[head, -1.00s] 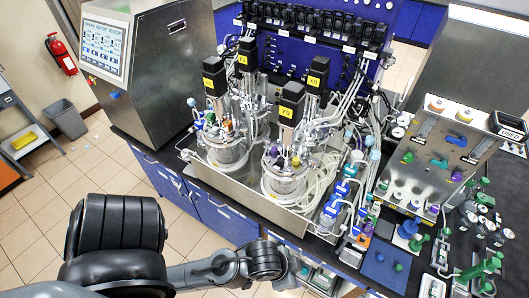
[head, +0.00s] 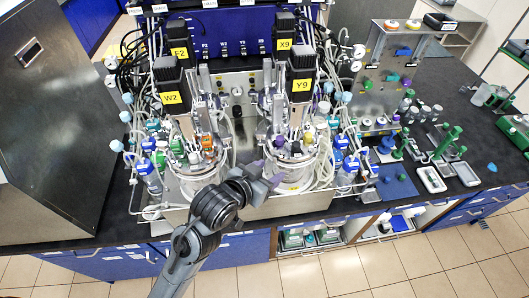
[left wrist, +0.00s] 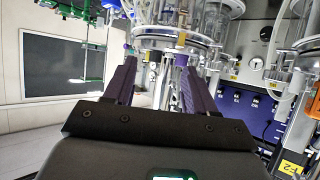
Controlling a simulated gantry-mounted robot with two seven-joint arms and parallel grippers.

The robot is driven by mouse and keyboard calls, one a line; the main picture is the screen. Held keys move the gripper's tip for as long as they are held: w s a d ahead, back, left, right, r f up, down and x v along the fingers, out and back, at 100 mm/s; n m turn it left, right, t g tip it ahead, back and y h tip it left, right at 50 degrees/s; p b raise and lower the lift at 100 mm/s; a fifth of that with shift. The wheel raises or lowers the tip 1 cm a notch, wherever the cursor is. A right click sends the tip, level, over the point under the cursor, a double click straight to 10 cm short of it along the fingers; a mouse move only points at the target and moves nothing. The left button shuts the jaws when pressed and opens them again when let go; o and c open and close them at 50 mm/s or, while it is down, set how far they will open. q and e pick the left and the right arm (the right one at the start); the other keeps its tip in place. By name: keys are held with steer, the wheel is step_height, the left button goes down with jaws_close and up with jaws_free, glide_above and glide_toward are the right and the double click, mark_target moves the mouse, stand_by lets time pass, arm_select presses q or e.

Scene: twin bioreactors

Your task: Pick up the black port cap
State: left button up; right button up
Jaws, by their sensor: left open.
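I cannot make out the black port cap for certain in either view. Two glass bioreactor vessels stand side by side in a steel tray, the left one (head: 193,178) and the right one (head: 292,170), with crowded metal lids. My left gripper (head: 271,178) is in front of them, near the front of the right vessel and partly overlapping it. In the left wrist view its two purple-grey fingers (left wrist: 157,62) are spread, with nothing held between them. A vessel's round metal flange (left wrist: 165,45) shows beyond the fingertips. My right gripper is not in view.
Tall motors with yellow labels, such as Y9 (head: 302,86) and W2 (head: 171,97), rise above the vessels. Tubes and bottles crowd both sides. A steel cabinet (head: 55,130) stands at left. A blue mat (head: 397,187) and trays lie at right. The tiled floor in front is clear.

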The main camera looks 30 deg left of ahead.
arm_select(q)
steer(key=t, duration=0.1)
glide_toward(296, 145)
steer(key=shift+x, duration=2)
steer(key=p+x, duration=0.1)
steer(key=x, duration=0.2)
steer(key=shift+w+a, duration=0.1)
steer(key=shift+w, duration=0.05)
steer(key=shift+w+f, duration=0.25)
steer(key=shift+w, duration=0.2)
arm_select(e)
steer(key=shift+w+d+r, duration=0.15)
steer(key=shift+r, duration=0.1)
arm_select(q)
steer(key=shift+c, duration=0.5)
jaws_close()
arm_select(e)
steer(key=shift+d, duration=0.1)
